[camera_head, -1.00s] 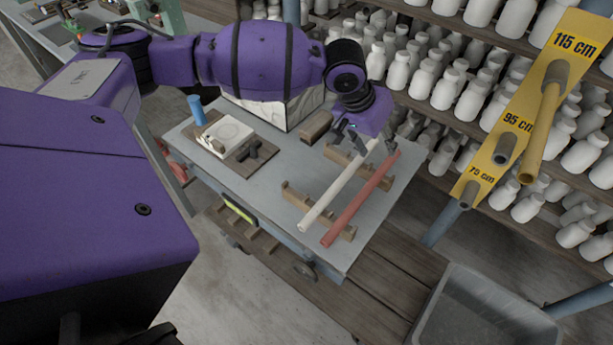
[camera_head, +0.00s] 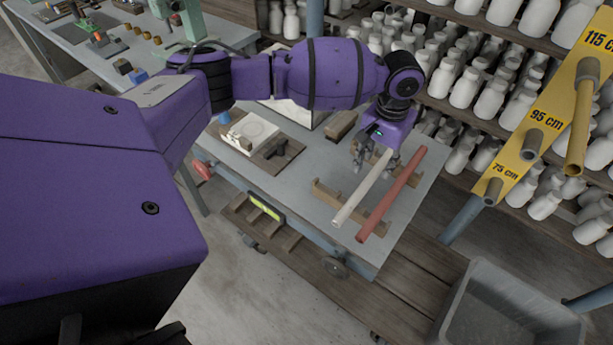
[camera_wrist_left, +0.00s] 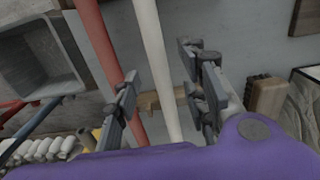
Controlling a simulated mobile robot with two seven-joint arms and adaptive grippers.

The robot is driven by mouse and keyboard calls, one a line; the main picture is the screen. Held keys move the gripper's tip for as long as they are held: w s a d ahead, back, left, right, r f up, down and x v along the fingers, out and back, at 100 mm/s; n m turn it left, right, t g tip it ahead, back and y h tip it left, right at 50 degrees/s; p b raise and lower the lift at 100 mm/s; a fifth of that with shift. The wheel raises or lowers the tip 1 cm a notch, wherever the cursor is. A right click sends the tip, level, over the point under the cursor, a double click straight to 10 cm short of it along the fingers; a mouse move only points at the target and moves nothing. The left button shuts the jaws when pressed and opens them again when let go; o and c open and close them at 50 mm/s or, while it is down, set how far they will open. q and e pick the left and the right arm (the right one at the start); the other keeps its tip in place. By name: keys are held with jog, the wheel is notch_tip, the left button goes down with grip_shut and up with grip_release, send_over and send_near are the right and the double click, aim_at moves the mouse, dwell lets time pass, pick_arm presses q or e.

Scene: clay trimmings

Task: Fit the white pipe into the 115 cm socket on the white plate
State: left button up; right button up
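The white pipe (camera_head: 362,190) lies beside a red pipe (camera_head: 392,195), across a notched wooden rest (camera_head: 326,194) on the grey cart. My left gripper (camera_head: 376,164) is at the white pipe's far part. In the left wrist view its open fingers (camera_wrist_left: 163,100) stand on either side of the white pipe (camera_wrist_left: 152,60), with visible gaps. The plate marked 115, 95 and 75 cm looks yellow (camera_head: 515,168), not white. A yellow pipe (camera_head: 580,125) sticks out of its 115 cm socket (camera_head: 588,70). The 95 cm (camera_head: 533,143) and 75 cm (camera_head: 493,190) sockets look empty. My right gripper is not in view.
Shelves of white bottles (camera_head: 465,90) stand behind the cart (camera_head: 300,185). A grey bin (camera_head: 510,310) is at the lower right. A white device (camera_head: 247,132) and a wooden block (camera_head: 341,125) sit farther back on the cart top.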

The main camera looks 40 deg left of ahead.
aim_at(373, 176)
pick_arm(q)
notch_tip(373, 176, down, 2)
jog(key=shift+s+f, duration=0.15)
jog(key=shift+f, duration=0.05)
jog(key=shift+d+f, duration=0.1)
jog(key=shift+f, duration=0.15)
jog(key=shift+c, duration=0.6)
grip_shut()
jog(key=shift+r, duration=0.1)
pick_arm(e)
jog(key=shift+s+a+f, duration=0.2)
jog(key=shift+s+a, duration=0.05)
